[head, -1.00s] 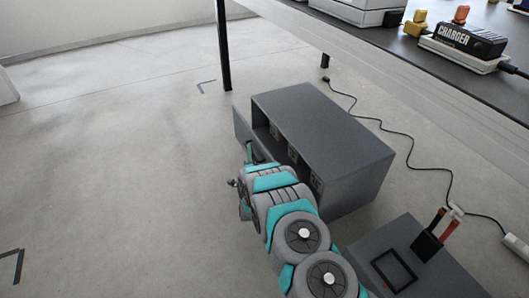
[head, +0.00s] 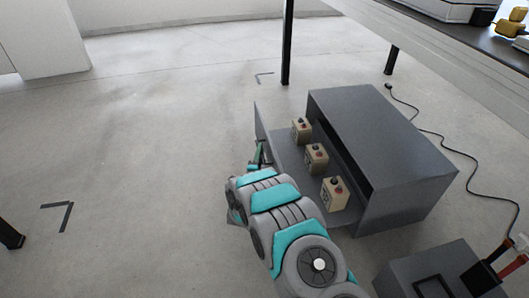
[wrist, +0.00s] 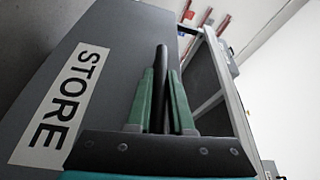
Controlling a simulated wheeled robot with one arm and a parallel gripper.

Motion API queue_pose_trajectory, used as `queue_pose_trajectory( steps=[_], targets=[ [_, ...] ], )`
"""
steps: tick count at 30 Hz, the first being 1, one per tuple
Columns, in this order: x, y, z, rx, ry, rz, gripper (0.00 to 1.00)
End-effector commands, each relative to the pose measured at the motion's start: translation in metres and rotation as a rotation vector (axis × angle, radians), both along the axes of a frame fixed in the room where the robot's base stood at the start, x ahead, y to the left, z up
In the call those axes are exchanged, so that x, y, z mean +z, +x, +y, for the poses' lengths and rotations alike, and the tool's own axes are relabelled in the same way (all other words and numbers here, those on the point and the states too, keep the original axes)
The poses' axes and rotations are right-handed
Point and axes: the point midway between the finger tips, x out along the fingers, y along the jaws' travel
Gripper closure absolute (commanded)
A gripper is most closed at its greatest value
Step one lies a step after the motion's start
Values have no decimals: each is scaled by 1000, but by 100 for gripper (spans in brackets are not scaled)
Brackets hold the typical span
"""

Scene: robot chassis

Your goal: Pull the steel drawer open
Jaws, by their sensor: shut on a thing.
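The grey steel drawer (head: 287,148) stands well out of its cabinet (head: 375,130) in the head view, its inside showing. Its front panel (wrist: 105,75) carries a white STORE label (wrist: 62,105) in the wrist view. A dark upright bar handle (wrist: 161,75) is on that panel. My gripper (wrist: 162,100) has its green fingers on either side of the handle and is shut on it. In the head view my gripper (head: 261,156) is at the outer side of the drawer front, partly hidden by my arm.
Three beige boxes with knobs (head: 301,130), (head: 316,158), (head: 335,193) sit in the drawer. A workbench (head: 450,60) stands at upper right. A dark grey box (head: 430,270) is at lower right, with a black cable on the floor.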

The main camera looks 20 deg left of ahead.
Motion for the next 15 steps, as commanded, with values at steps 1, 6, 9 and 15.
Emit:
queue_pose_trajectory(
  steps=[1, 6, 9, 15],
  targets=[
    [1, 0, 2, 3, 1, -1, 100],
    [1, 0, 2, 3, 1, -1, 100],
    [1, 0, 2, 3, 1, -1, 78],
    [1, 0, 1, 2, 1, 0, 55]
  ],
)
